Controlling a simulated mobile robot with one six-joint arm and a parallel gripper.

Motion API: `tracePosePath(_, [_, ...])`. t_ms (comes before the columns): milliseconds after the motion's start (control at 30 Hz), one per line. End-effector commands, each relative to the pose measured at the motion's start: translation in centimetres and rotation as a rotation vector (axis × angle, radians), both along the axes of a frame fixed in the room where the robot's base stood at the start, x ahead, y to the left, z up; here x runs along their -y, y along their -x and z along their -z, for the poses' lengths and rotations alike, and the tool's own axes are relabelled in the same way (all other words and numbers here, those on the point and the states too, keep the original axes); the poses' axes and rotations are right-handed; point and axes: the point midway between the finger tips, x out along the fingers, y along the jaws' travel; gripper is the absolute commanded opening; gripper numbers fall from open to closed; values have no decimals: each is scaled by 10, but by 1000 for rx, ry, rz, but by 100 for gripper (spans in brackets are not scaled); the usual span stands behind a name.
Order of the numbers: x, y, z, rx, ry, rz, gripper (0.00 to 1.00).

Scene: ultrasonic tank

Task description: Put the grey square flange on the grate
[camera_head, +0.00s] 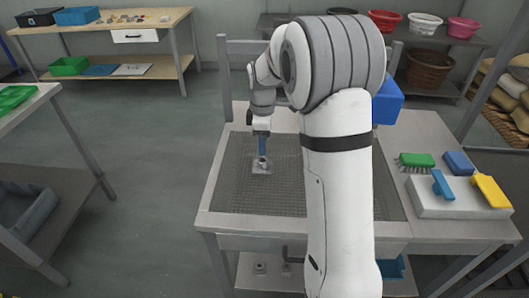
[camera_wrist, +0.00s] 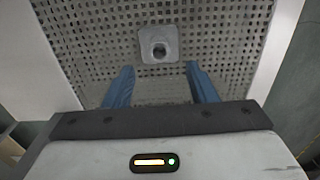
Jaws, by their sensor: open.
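The grey square flange (camera_head: 262,165) lies flat on the perforated grate (camera_head: 230,190), left of the grate's middle in the head view. It has a square base with a raised round hub and a hole. In the wrist view the flange (camera_wrist: 158,44) rests on the grate (camera_wrist: 85,35) beyond my fingertips. My gripper (camera_wrist: 160,72) is open and empty, its two blue fingers spread apart with the flange ahead of them and not between them. In the head view my gripper (camera_head: 262,146) is just above the flange; whether it touches the flange there is unclear.
A blue box (camera_head: 388,105) is behind my arm. Several small parts (camera_head: 260,268) lie on the shelf below. My arm hides much of the grate's right half.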

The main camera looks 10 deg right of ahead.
Motion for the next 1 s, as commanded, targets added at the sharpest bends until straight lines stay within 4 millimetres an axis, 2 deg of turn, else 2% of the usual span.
tracePosePath(33, [0, -1, -12, 5, 0, 0, 52])
tracePosePath(200, [0, -1, -40, 2, 0, 1, 52])
tracePosePath(367, [0, 1, -53, 3, 0, 6, 52])
tracePosePath(467, [0, 13, -62, 13, 0, 56, 52])
tracePosePath(567, [-1, 40, -75, 36, -2, 174, 52])
tracePosePath(733, [-4, 112, -94, 92, -21, 484, 52])
tracePosePath(867, [-5, 169, -96, 133, -49, 730, 52])
tracePosePath(1000, [-7, 225, -88, 168, -87, 972, 52])
